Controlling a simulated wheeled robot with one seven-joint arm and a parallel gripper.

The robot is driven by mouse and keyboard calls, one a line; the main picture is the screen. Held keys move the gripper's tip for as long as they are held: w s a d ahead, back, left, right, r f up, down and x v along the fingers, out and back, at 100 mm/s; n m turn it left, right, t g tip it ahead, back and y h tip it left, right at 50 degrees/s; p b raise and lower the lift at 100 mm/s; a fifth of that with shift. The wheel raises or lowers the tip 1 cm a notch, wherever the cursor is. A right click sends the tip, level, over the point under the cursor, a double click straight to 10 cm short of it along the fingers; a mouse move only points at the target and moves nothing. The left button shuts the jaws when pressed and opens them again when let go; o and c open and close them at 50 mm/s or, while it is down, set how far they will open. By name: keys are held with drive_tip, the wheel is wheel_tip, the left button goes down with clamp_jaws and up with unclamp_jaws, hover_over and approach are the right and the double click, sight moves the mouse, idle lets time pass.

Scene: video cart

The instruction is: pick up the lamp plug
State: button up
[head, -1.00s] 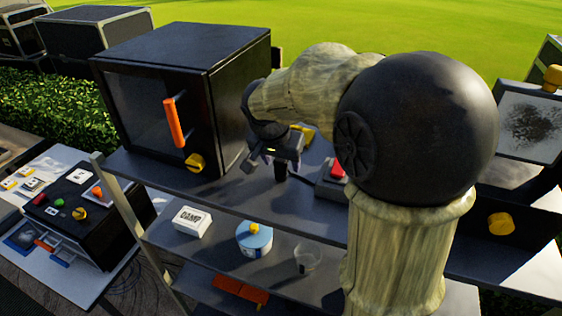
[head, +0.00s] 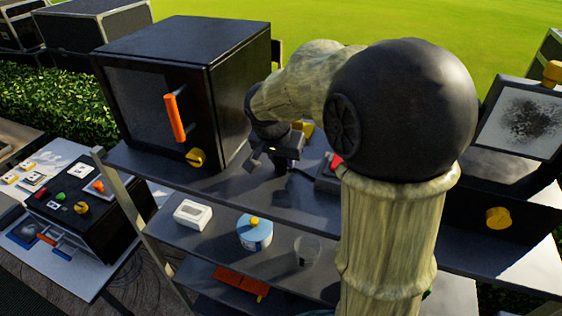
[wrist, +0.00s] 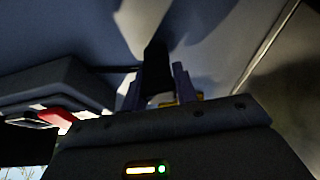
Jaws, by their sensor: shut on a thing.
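The lamp plug (wrist: 156,62) is a dark, upright block in the wrist view, with a dark cord running off to the left. My gripper (wrist: 158,85) has its two fingers on either side of the plug and is shut on it. In the head view the plug (head: 281,169) shows as a small dark piece under my gripper (head: 275,161), close over the cart's top shelf. Its lower end is hard to make out in shadow.
A black cabinet (head: 190,75) with an orange handle stands left of my gripper. A grey box with a red switch (head: 336,162) is close on the right, partly behind my arm. The top shelf (head: 225,188) is bare in front. A white box (head: 193,214) and a round tin (head: 255,234) stand below.

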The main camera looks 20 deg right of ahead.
drive_tip(key=shift+w+r, duration=0.1)
drive_tip(key=shift+r, duration=0.05)
wheel_tip(320, 180, up, 10)
drive_tip(key=b, duration=0.2)
drive_tip(key=shift+b, duration=0.4)
drive_tip(key=shift+f, duration=0.2)
wheel_tip(320, 180, down, 6)
drive_tip(key=b, duration=0.5)
drive_tip(key=shift+r+b, duration=0.15)
drive_tip(key=shift+b, duration=0.25)
drive_tip(key=shift+r, duration=0.15)
